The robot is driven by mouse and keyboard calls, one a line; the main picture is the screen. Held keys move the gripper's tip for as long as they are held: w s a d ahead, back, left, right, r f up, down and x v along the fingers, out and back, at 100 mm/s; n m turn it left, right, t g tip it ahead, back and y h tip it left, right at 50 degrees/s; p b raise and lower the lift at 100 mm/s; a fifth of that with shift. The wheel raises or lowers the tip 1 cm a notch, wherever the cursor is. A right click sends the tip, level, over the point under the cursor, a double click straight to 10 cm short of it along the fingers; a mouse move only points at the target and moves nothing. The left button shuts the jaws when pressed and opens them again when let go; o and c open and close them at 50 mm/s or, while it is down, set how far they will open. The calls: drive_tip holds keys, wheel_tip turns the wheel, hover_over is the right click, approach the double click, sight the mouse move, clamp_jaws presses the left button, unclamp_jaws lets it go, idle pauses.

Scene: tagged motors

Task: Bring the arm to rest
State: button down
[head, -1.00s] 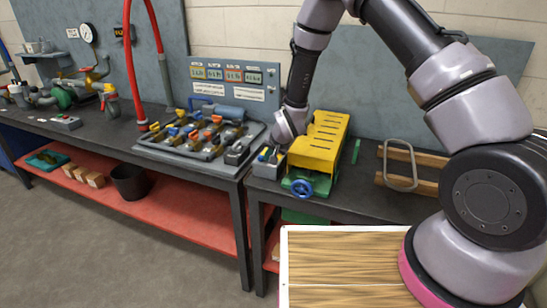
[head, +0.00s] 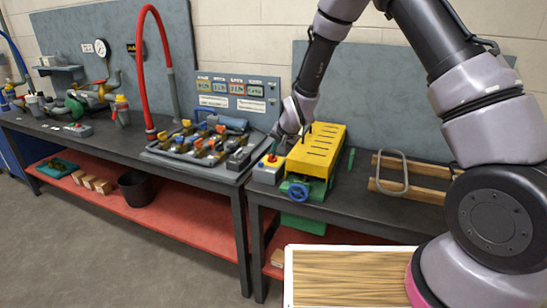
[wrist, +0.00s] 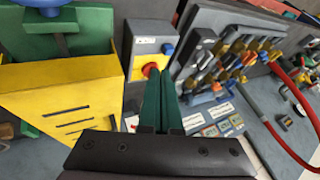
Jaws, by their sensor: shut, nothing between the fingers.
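My gripper (head: 275,148) is in the air over the grey control box (head: 268,173) with a red button (head: 271,158), at the left of the yellow machine (head: 318,148). In the wrist view its two dark green fingers (wrist: 162,92) are together with nothing between them. Their tips appear near the red button (wrist: 150,70) on the box's yellow panel; I cannot tell whether they touch it. My arm reaches across from the right of the head view, bent and extended over the bench.
A tray of tagged motors (head: 190,158) lies left of the box, with a label board (head: 233,92) behind. A red hose (head: 147,70) arches farther left. The yellow machine has a blue handwheel (head: 298,192). A wooden rack with a metal loop (head: 393,172) lies to the right.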

drive_tip(key=shift+d+r, duration=0.1)
drive_tip(key=shift+r, duration=0.05)
drive_tip(key=s+d+r+h, duration=0.1)
drive_tip(key=s+d+r, duration=0.3)
drive_tip(key=d+r, duration=0.7)
drive_tip(key=s+d+r, duration=0.3)
drive_tip(key=d+r, duration=0.4)
drive_tip(key=r, duration=0.7)
drive_tip(key=s+d+r, duration=0.3)
drive_tip(key=s, duration=0.4)
drive_tip(key=s+d+r+m, duration=0.1)
drive_tip(key=s+d+r, duration=0.2)
drive_tip(key=s, duration=0.5)
drive_tip(key=s+d+r, duration=0.3)
drive_tip(key=s+d, duration=0.1)
drive_tip(key=s, duration=0.4)
drive_tip(key=shift+d+r+t+h, duration=0.35)
drive_tip(key=shift+r+t+h, duration=0.05)
drive_tip(key=c, duration=1.5)
unclamp_jaws()
drive_tip(key=shift+c, duration=0.2)
